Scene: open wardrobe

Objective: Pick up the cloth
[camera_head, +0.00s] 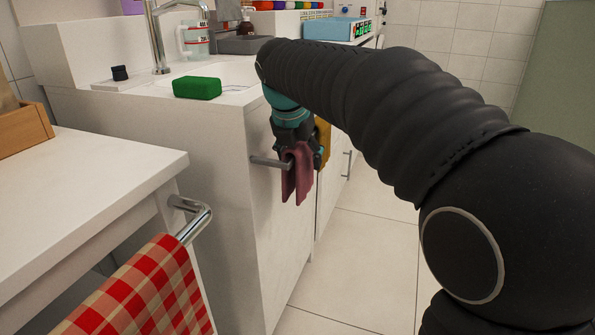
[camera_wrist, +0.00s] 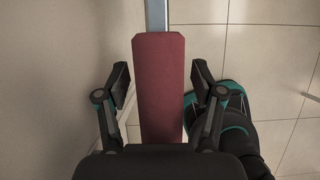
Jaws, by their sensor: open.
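A dusky red cloth (camera_head: 302,178) hangs folded over a grey bar (camera_head: 268,162) on the front of the white cabinet. It also shows in the wrist view (camera_wrist: 159,95), upright in the picture and between my fingers. My gripper (camera_head: 294,146) is open, at the top of the cloth. In the wrist view my gripper (camera_wrist: 159,80) has one finger on each side of the cloth, with a gap on both sides. The cloth's lower end is hidden by my gripper body in the wrist view.
A red checkered cloth (camera_head: 145,295) hangs on a chrome rail (camera_head: 195,222) in front. A mustard cloth (camera_head: 323,142) hangs behind my gripper. A green sponge (camera_head: 197,87) lies on the counter by the tap (camera_head: 157,40). The tiled floor (camera_head: 365,255) is clear.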

